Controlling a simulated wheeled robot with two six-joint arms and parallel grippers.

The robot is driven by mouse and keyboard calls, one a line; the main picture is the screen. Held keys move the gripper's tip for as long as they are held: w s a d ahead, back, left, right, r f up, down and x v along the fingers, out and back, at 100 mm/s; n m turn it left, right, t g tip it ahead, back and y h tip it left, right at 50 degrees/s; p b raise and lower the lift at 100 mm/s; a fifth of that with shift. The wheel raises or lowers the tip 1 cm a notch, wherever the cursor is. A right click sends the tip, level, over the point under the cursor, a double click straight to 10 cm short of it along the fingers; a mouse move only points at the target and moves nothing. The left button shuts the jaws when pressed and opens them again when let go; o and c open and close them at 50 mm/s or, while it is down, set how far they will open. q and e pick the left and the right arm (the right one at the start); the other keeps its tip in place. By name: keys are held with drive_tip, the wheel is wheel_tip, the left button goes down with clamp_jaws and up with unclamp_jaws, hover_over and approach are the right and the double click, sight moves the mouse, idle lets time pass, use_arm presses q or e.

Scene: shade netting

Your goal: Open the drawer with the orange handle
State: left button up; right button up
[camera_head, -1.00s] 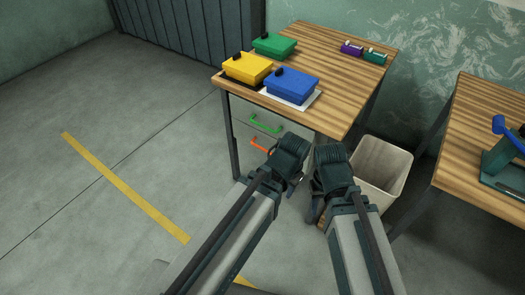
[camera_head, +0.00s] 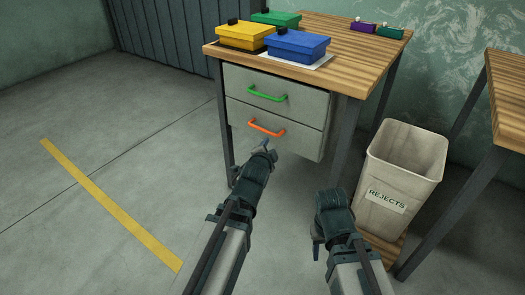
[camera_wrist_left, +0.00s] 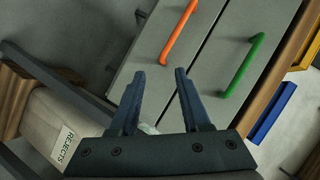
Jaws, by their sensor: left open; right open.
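The orange handle (camera_head: 266,129) is on the lower drawer (camera_head: 290,138) of the grey unit under the wooden table. The drawer front looks flush with the unit. In the left wrist view the orange handle (camera_wrist_left: 179,32) lies ahead of and beyond my fingertips. My left gripper (camera_head: 265,146) is just below the handle in the head view. It is open and empty, its two fingers (camera_wrist_left: 158,78) apart and not touching the handle. My right gripper (camera_head: 318,240) is low, right of the left one; its fingertips are mostly hidden by its own wrist.
The upper drawer has a green handle (camera_head: 267,93). Yellow (camera_head: 245,36), green (camera_head: 276,18) and blue (camera_head: 297,46) boxes stand on the tabletop (camera_head: 345,50). A bin marked REJECTS (camera_head: 405,165) stands right of the drawers.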

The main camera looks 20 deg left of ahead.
use_arm(q)
drive_tip(key=w+a+f+m+t+b, duration=0.1)
drive_tip(key=a+f+m+t+b, duration=0.4)
drive_tip(key=b, duration=1)
drive_tip(key=shift+w+a+f+t+b, duration=0.3)
drive_tip(key=shift+f+t, duration=0.3)
drive_tip(key=shift+f, duration=0.15)
use_arm(e)
wheel_tip(320, 180, down, 18)
drive_tip(key=shift+f, duration=0.15)
use_arm(q)
drive_tip(key=shift+w+r, duration=0.1)
